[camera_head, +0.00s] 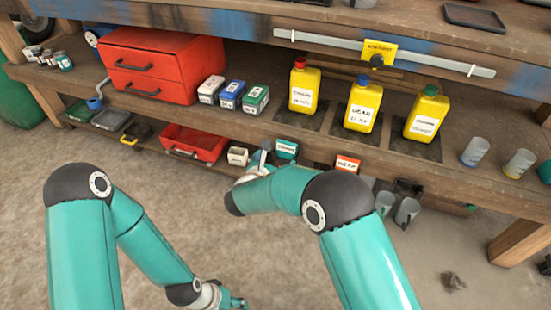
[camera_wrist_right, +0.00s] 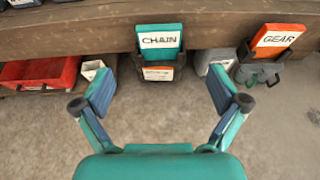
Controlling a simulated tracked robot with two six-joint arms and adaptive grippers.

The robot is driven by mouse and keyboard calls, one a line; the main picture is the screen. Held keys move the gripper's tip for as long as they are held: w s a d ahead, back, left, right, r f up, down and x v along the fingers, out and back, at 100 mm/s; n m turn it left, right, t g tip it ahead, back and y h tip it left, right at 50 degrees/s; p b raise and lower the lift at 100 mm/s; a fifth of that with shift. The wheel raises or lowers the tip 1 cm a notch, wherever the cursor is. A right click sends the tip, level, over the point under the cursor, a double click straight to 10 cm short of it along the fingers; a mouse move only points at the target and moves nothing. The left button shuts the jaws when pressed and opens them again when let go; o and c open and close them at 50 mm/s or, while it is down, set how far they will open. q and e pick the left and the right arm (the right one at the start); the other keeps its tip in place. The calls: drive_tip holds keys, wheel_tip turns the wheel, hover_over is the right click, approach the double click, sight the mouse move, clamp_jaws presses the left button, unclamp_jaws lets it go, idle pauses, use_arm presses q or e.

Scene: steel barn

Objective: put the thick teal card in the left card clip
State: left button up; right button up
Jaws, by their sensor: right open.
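A teal card (camera_wrist_right: 158,39) labelled CHAIN stands upright in a dark card clip (camera_wrist_right: 156,74) on the front edge of the lower shelf, the left of two clips in the right wrist view. The card also shows in the head view (camera_head: 287,149). An orange card (camera_wrist_right: 277,41) labelled GEAR stands in the right clip (camera_wrist_right: 260,73). My right gripper (camera_wrist_right: 161,88) is open and empty, its fingers apart with the teal card beyond the gap. In the head view, my right arm partly hides it. My left gripper (camera_head: 236,302) is low over the floor, away from the cards.
A red bin (camera_head: 194,143) and a small white box (camera_head: 237,156) are left of the teal card. Yellow bottles (camera_head: 362,103) and a red drawer unit (camera_head: 151,65) stand on the shelf. Grey cups (camera_head: 406,210) hang below right. Floor in front is clear.

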drive_tip(key=s+d+f+m+g+y, duration=0.1)
drive_tip(key=s+d+f+m+g, duration=0.45)
drive_tip(key=s+f, duration=0.45)
drive_tip(key=s+d+f+m+g+y, duration=0.2)
drive_tip(key=s+d+f+m+g, duration=0.35)
drive_tip(key=s+f, duration=0.45)
use_arm(q)
drive_tip(key=shift+s+d+r, duration=0.1)
drive_tip(key=shift+s+d, duration=0.05)
drive_tip(key=shift+s, duration=0.1)
use_arm(e)
drive_tip(key=s+d+m+y, duration=0.1)
drive_tip(key=s+m+y, duration=0.1)
drive_tip(key=s+m, duration=0.6)
drive_tip(key=s+d+m+g+y, duration=0.1)
drive_tip(key=s+d+m+y, duration=0.1)
drive_tip(key=s+m, duration=0.6)
drive_tip(key=m+y, duration=0.1)
drive_tip(key=m, duration=0.6)
drive_tip(key=shift+d+f+m+y, duration=0.2)
drive_tip(key=shift+d+m+y, duration=0.1)
